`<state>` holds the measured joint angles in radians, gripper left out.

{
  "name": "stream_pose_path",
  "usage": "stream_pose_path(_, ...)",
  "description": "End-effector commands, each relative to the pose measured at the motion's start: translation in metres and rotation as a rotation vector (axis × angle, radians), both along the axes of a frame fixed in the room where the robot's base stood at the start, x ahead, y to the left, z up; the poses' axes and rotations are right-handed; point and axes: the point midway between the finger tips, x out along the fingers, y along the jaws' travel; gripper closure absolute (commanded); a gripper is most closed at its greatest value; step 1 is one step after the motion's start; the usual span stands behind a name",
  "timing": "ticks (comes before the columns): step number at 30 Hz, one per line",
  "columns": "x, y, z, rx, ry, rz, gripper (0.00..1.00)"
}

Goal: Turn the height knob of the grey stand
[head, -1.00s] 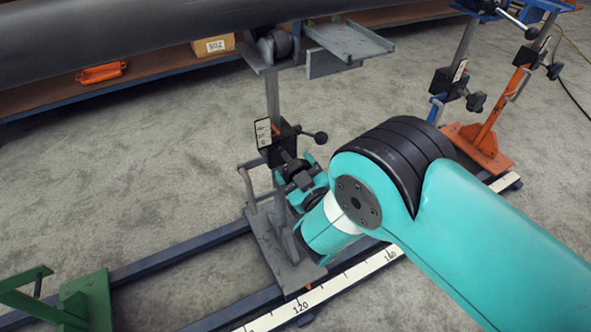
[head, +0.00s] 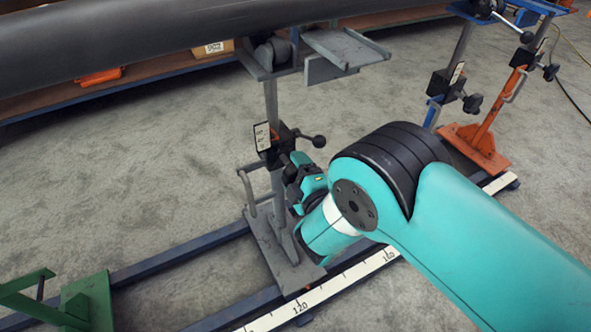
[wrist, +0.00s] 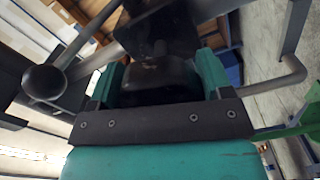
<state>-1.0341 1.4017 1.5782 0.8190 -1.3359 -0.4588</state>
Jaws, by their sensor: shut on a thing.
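The grey stand (head: 271,100) is upright in the middle of the head view, its foot on the blue rails. A black clamp block with a pale scale plate (head: 262,136) sits on its column. A ball-ended lever (head: 319,141) points right; it also looms at left in the wrist view (wrist: 44,82). My gripper (head: 293,170) is at the column just below the clamp block. In the wrist view its teal fingers (wrist: 158,80) are shut on the dark height knob (wrist: 160,72), which lies between them. The head view mostly hides the knob behind my gripper.
A large dark pipe (head: 150,38) runs overhead across the stand's top. A grey side handle (head: 247,190) stands left of the column. A green stand (head: 85,300) is at lower left, an orange stand (head: 480,140) at right.

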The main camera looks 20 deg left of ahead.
Motion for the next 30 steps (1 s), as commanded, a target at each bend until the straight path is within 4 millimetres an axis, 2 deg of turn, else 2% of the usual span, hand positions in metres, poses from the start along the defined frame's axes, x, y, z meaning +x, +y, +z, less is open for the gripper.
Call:
stream_pose_path(10,-0.0019,0.0016,0.0010,-0.082,-0.101,0.005,0.51)
stream_pose_path(26,-0.0024,0.0019,0.0006,-0.095,-0.115,0.006,0.51)
stream_pose_path(27,-0.0024,0.0019,0.0006,-0.095,-0.115,0.007,0.18)
stream_pose_path(29,-0.0021,0.0017,0.0005,-0.095,-0.114,0.006,0.04)
stream_pose_path(30,-0.0017,0.0012,0.0004,-0.096,-0.114,0.005,0.02)
